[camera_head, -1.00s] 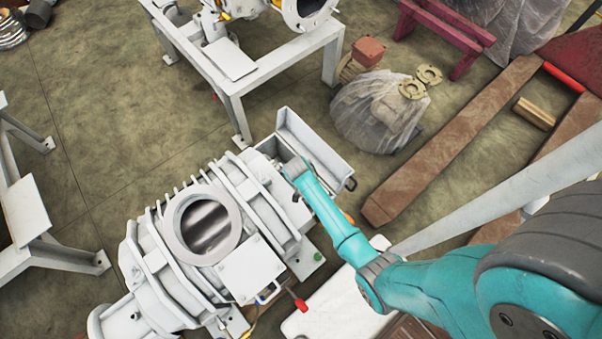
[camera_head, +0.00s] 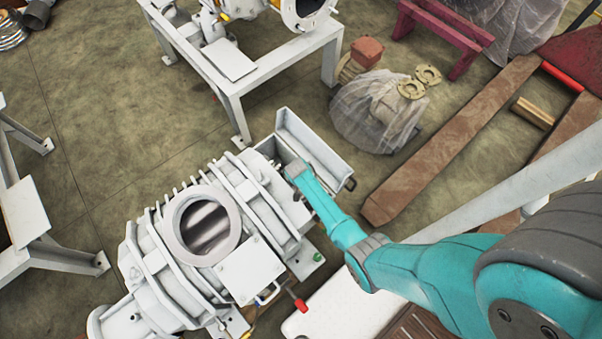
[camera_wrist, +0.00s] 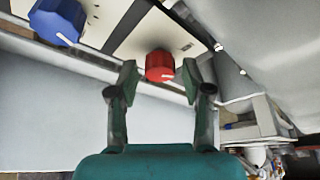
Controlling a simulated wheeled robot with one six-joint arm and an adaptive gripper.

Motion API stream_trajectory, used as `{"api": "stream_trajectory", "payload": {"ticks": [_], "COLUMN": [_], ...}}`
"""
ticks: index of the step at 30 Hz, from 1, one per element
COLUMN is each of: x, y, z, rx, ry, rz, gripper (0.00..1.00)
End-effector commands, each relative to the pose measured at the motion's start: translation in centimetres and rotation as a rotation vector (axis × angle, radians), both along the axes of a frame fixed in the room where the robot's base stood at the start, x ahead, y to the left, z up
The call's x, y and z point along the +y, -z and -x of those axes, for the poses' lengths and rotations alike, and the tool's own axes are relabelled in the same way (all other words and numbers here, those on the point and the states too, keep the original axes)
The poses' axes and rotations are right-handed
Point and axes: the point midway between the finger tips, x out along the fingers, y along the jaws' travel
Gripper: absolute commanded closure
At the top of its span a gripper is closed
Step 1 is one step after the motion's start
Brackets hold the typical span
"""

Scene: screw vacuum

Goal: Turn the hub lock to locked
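A red knob (camera_wrist: 160,66) with a white pointer line on its rim shows in the wrist view, on a pale plate (camera_wrist: 150,35). A blue knob (camera_wrist: 57,20) with a white line sits to its upper left. I cannot read a label that says which is the hub lock. My gripper (camera_wrist: 158,76) is open, with one finger on each side of the red knob and a visible gap at both sides. In the head view my gripper is hidden by my wrist at the open cover of the white machine (camera_head: 250,270).
The white machine's round port (camera_head: 203,225) and a red-tipped lever (camera_head: 300,305) lie left of and below my arm. The raised cover (camera_head: 310,145) stands close beyond my wrist. A plastic-wrapped bundle (camera_head: 375,120) and brown beams (camera_head: 450,145) lie on the floor behind.

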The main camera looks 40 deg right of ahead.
Motion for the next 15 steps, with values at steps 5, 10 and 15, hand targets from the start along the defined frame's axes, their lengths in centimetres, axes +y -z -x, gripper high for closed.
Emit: {"api": "stream_trajectory", "payload": {"ticks": [5, 10, 15], "x": [0.01, -0.01, -0.05], "y": [-0.01, 0.01, 0.02], "z": [0.01, 0.03, 0.11], "rx": [0.0, 0.001, 0.001], "ry": [0.0, -0.009, -0.089], "rz": [0.0, 0.0, -0.001], "gripper": [1.0, 1.0, 1.0]}}
